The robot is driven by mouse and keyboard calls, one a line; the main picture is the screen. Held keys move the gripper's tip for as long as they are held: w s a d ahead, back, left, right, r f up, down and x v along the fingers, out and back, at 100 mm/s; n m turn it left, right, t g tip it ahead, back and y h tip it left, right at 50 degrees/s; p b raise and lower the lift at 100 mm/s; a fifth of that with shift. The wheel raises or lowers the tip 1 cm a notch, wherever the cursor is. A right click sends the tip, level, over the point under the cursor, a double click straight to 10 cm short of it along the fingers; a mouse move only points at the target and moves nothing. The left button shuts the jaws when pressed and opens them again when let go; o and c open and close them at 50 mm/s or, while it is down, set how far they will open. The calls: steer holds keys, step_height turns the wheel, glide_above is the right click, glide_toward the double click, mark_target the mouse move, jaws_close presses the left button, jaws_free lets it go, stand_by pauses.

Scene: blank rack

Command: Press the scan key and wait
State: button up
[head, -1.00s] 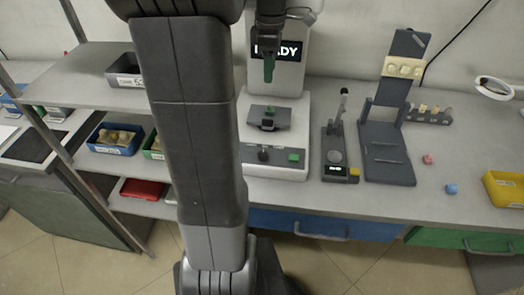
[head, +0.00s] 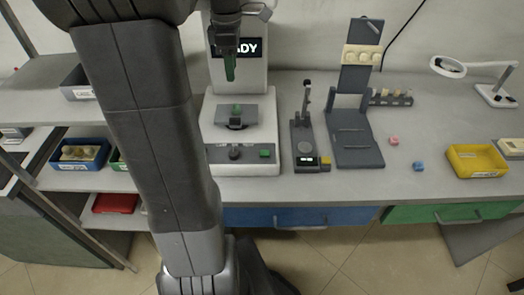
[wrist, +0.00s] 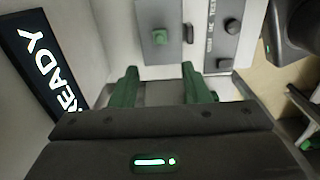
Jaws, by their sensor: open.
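The white machine (head: 240,165) stands on the bench left of centre in the head view. Its screen (head: 247,48) is partly hidden by my gripper; the wrist view shows READY on the screen (wrist: 42,65). A green key (head: 265,153) sits on the machine's front panel, right of a dark knob (head: 236,153). A small green piece (head: 237,110) is on the machine's grey stage; it also shows in the wrist view (wrist: 161,35). My gripper (head: 230,70) hangs in front of the screen, above the stage. Its green fingers (wrist: 158,90) are apart and empty in the wrist view.
A dark stand with a small display (head: 306,161) and a tall dark rack (head: 357,150) stand right of the machine. Shelves with bins are left.

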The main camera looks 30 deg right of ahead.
stand_by(0.3)
jaws_close()
stand_by(1.6)
